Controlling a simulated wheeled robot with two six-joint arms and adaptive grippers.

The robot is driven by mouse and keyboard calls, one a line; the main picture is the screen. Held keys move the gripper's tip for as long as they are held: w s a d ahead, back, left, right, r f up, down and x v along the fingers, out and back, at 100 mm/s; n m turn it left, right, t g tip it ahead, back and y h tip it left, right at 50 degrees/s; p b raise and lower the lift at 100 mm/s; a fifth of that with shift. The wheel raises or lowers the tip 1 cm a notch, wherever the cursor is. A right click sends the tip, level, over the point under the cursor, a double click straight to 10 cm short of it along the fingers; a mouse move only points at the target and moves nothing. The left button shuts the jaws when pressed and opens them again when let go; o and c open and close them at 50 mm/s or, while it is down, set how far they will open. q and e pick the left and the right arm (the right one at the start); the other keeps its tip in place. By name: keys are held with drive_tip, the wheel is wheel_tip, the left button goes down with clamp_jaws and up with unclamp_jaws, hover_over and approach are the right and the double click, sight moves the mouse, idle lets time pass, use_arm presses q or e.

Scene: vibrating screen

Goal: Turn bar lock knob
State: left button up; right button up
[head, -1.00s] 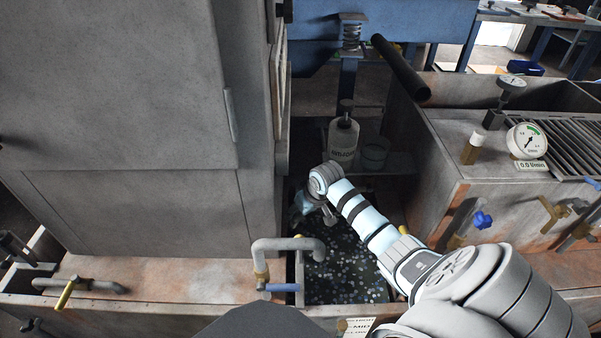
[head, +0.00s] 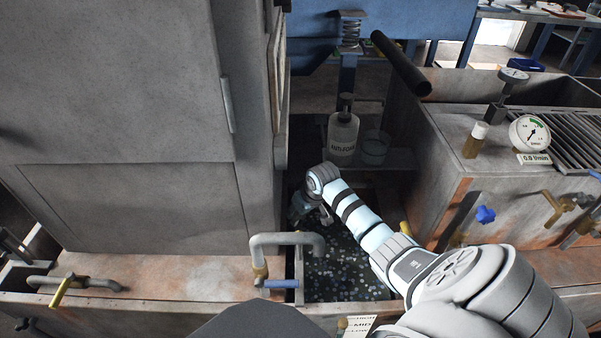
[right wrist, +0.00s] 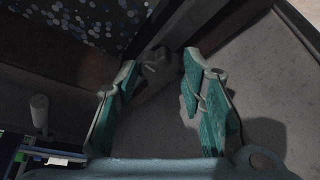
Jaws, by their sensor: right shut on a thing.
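My right arm reaches from the lower right into the gap beside the tall grey cabinet. In the head view my right gripper (head: 300,210) is small and partly hidden behind its wrist. In the right wrist view its two teal fingers (right wrist: 155,82) stand on either side of a grey knob-like piece (right wrist: 158,66), which I take for the bar lock knob, and are shut on it. The knob sits in shadow near a grey panel (right wrist: 255,70), and its turn angle is hard to tell. My left gripper is not in view.
The cabinet (head: 130,90) walls the gap on the left. A tank (head: 480,150) with a gauge (head: 529,133) stands on the right. A white bottle (head: 343,132) and a beaker (head: 374,148) stand behind the gap. A bent pipe (head: 285,240) with a blue handle is in front.

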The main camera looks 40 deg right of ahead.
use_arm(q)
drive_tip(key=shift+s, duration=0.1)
